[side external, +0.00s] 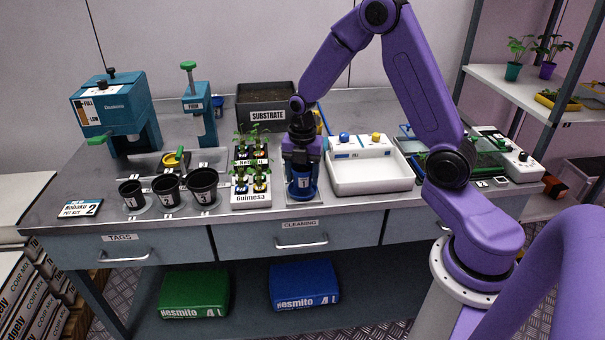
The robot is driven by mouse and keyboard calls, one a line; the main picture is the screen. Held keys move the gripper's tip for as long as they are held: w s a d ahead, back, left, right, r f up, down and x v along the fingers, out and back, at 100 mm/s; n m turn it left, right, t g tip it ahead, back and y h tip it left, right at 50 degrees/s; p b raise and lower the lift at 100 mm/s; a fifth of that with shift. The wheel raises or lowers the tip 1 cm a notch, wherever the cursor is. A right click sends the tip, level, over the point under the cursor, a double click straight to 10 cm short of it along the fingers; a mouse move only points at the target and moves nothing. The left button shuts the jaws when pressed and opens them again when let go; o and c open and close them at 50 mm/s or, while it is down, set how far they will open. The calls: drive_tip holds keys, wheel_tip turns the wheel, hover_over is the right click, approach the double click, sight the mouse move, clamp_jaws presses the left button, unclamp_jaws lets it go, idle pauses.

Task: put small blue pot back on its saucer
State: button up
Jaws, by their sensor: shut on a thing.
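The small blue pot (302,186) with a white label is at the middle of the bench, upright. My gripper (302,171) points straight down and is shut on the pot's upper part, hiding its rim. A blue saucer (301,197) shows as a low rim around the pot's foot, on a pale square plate. I cannot tell whether the pot rests on the saucer or hangs just above it.
Just left stands a white seedling tray (251,200), and further left several black pots (166,190). A white basin (371,178) is close on the right. A dark substrate box (266,105) stands behind. The bench front edge is near.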

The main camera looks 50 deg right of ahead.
drive_tip(key=shift+f, duration=0.65)
drive_tip(key=o, duration=1.1)
drive_tip(key=shift+o, duration=0.2)
drive_tip(key=shift+r, duration=0.15)
wheel_tip(320, 180, up, 12)
drive_tip(key=s+a+r+m, duration=0.2)
drive_tip(key=s+a+m, duration=0.3)
drive_tip(key=s+a, duration=0.75)
drive_tip(key=s+d+m, duration=0.1)
drive_tip(key=s+m, duration=0.4)
drive_tip(key=s, duration=1.1)
drive_tip(key=shift+f+m, duration=0.4)
drive_tip(key=shift+f, duration=0.05)
